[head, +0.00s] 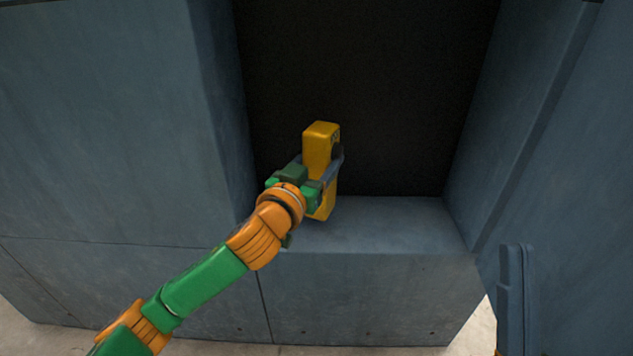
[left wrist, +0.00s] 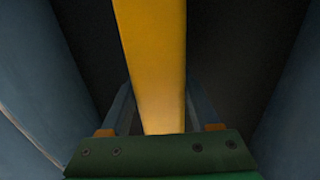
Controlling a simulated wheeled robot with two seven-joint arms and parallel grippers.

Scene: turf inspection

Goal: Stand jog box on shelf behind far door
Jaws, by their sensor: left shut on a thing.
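The yellow jog box (head: 320,150) stands roughly upright in the dark recess, just above or on the blue-grey shelf (head: 390,232). I cannot tell whether its lower end touches the shelf. A dark round part shows on its right side. My left gripper (head: 325,175) is shut on the box around its middle. In the left wrist view the box (left wrist: 155,60) runs up between the two fingers of the left gripper (left wrist: 160,115).
Blue-grey walls flank the recess at left (head: 110,120) and right (head: 520,130). The shelf is bare to the right of the box. Pale floor shows below.

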